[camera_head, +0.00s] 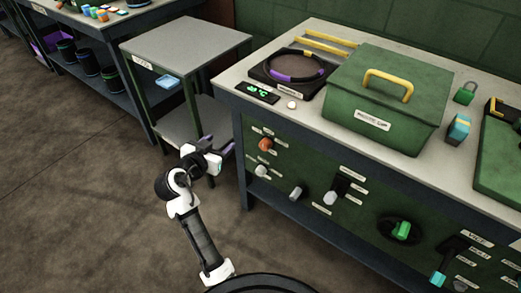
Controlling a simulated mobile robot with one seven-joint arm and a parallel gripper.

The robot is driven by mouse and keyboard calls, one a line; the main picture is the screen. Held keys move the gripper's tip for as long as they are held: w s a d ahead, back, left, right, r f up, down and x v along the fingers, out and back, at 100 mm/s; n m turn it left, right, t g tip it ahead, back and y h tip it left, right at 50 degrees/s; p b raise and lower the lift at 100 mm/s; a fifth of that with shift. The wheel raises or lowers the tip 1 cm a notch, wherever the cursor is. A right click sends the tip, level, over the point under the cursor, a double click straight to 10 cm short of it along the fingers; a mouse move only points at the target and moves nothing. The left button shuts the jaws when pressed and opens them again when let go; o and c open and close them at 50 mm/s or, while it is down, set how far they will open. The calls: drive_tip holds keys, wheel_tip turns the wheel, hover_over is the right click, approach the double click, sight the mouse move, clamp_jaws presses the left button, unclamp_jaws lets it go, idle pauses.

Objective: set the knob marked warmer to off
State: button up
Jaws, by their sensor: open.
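The green front panel (360,212) of the bench carries several knobs with small white labels too small to read, so I cannot tell which one is marked warmer. An orange-red knob (265,144) is at the upper left, with a pale knob (261,171) below it. A grey knob (296,193) and a pale-tipped lever (331,197) are further right. A green knob (401,231) on a dark round plate is right of these. My gripper (218,147) is open and apparently empty, left of the panel and apart from the knobs.
On the bench top are a dark plate with a ring (288,70), a green-digit display (257,92), a green box (387,100) with a yellow handle and a padlock (466,92). A grey side table (185,45) stands left. The floor (90,210) at left is clear.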

sight(262, 146)
drive_tip(key=s+d+f+m+g+h, duration=0.2)
drive_tip(key=d+f+g, duration=0.1)
drive_tip(key=d+f, duration=0.25)
drive_tip(key=x, duration=0.4)
drive_tip(key=r+p+x, duration=0.1)
drive_tip(key=x, duration=0.4)
drive_tip(key=p+x, duration=0.1)
drive_tip(key=x, duration=0.3)
drive_tip(key=shift+w+d+r, duration=0.1)
drive_tip(key=shift+w+d, duration=0.1)
drive_tip(key=shift+w, duration=0.35)
drive_tip(key=c, duration=1)
drive_tip(key=shift+h, duration=0.4)
drive_tip(key=n+h, duration=0.1)
drive_tip(key=n+b, duration=0.1)
drive_tip(key=n, duration=0.1)
drive_tip(key=shift+w+a+g+h, duration=0.15)
drive_tip(key=shift+a+g+h, duration=0.15)
drive_tip(key=shift+h, duration=0.1)
drive_tip(key=n+h+b, duration=0.1)
drive_tip(key=n+h, duration=0.1)
drive_tip(key=n, duration=0.1)
drive_tip(key=shift+n+g+b, duration=0.3)
drive_tip(key=shift+g, duration=0.1)
